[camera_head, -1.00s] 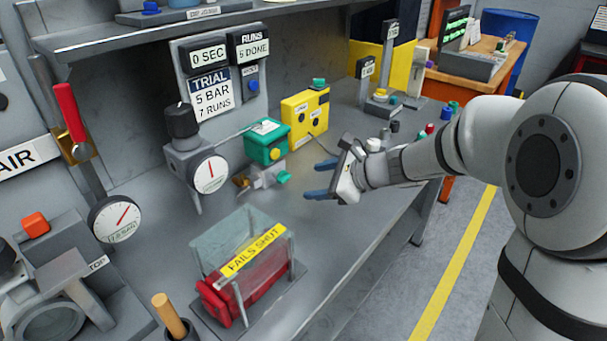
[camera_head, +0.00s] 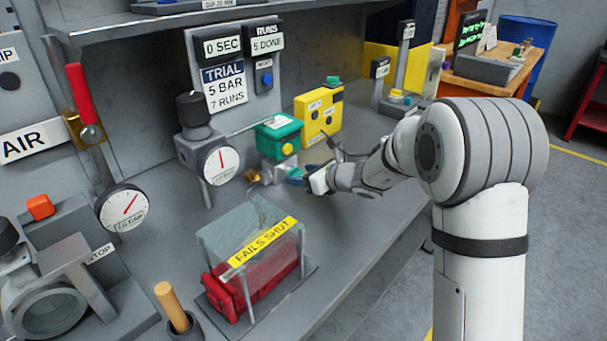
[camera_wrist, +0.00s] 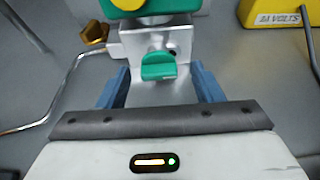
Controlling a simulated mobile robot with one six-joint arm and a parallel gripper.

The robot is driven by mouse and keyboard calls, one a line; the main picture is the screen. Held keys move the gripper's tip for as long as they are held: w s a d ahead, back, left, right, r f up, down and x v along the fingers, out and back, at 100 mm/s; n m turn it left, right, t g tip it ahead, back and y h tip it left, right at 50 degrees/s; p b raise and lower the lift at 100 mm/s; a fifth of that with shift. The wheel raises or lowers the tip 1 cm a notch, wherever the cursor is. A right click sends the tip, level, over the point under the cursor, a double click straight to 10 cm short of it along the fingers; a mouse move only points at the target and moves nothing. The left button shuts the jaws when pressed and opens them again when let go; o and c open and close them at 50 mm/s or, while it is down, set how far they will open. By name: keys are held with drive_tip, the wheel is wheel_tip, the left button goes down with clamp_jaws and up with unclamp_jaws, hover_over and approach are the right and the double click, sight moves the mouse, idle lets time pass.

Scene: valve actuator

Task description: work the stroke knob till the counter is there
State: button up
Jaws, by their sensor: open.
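A green knob (camera_wrist: 158,66) sits on a small silver metal block (camera_wrist: 158,42) below the green box (camera_head: 278,134) with a yellow button. My gripper (camera_wrist: 160,80) is open, with one blue finger on each side of the green knob. The fingers appear apart from it, with nothing held. In the head view my gripper (camera_head: 300,174) is at the small block, largely hiding the knob. The counter (camera_head: 268,39) reads "RUNS 5 DONE". The trial sign (camera_head: 224,86) reads "5 BAR 7 RUNS".
A yellow box (camera_head: 320,115) stands right of the green box. A round gauge (camera_head: 221,165) with a black-knobbed regulator stands left. A clear cover (camera_head: 228,233) labelled "FAILS SHUT" stands over a red part in front. The bench right of that cover is clear.

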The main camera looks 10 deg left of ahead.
drive_tip(key=shift+c, duration=0.2)
drive_tip(key=shift+a, duration=0.1)
drive_tip(key=c, duration=1)
drive_tip(key=shift+o, duration=0.2)
